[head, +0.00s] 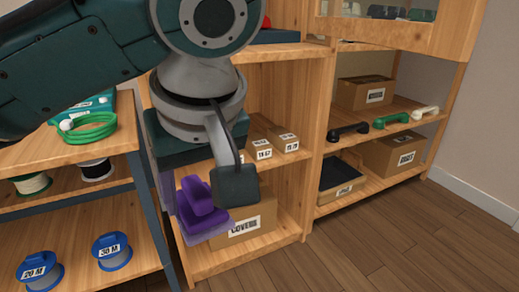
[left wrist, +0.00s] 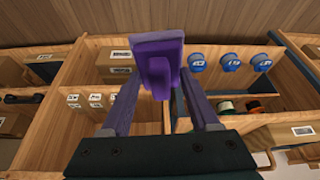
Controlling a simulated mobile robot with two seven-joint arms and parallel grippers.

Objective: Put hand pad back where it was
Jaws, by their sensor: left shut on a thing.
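The purple hand pad (head: 203,212), a flat pad with a raised grip, is held by my left gripper (head: 192,207) below the wrist in the head view. Part of the gripper is hidden behind the pad and a dark wrist part. In the left wrist view the pad (left wrist: 157,50) sits at the tips of the two purple-grey fingers of my left gripper (left wrist: 158,85). The pad is in the air in front of the wooden shelf (head: 285,222). My right gripper is in neither view.
Labelled boxes (head: 262,147) and a "COVER" box (head: 262,215) stand on the shelf. Several handsets (head: 391,120) lie on the right shelf unit. Blue spools (head: 111,250) stand on the left rack. The floor (head: 400,240) at the right is clear.

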